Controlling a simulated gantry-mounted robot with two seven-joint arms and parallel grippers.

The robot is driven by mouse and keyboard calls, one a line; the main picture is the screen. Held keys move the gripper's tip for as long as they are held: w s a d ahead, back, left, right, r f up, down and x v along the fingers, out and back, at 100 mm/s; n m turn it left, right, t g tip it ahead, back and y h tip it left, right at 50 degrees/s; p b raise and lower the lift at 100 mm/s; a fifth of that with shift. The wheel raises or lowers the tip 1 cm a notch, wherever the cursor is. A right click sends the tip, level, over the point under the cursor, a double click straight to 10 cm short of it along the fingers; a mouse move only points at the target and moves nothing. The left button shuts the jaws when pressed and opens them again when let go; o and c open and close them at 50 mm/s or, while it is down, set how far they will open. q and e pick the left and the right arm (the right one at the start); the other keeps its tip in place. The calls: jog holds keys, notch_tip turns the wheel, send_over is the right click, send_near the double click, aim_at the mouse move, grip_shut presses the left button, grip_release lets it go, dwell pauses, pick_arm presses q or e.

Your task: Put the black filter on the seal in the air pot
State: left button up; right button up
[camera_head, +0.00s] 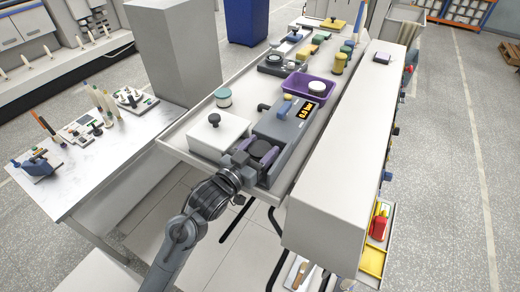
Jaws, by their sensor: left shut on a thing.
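My left gripper (257,156) is at the near end of the grey device with a yellow display (285,118). Its fingers are shut around a dark round disc, which looks like the black filter (261,148). The disc sits low between the fingers, over or at the device's near end. I cannot tell whether it touches anything below. The air pot and its seal cannot be made out and may be hidden under the disc and gripper. My right gripper is not in view.
A white box with a black knob (218,133) stands left of my gripper. A teal-lidded jar (223,97) and a purple tray (310,86) with a white round piece (317,87) are farther back. A long white housing (348,150) borders the bench on the right.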

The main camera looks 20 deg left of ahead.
pick_arm(q)
jog(key=shift+f, duration=0.15)
jog(key=o, duration=0.8)
jog(key=shift+c, duration=0.2)
jog(key=shift+s+r, duration=0.2)
jog(key=p+v, duration=0.3)
jog(key=v, duration=0.8)
jog(key=shift+s, duration=0.3)
jog(key=shift+a, duration=0.1)
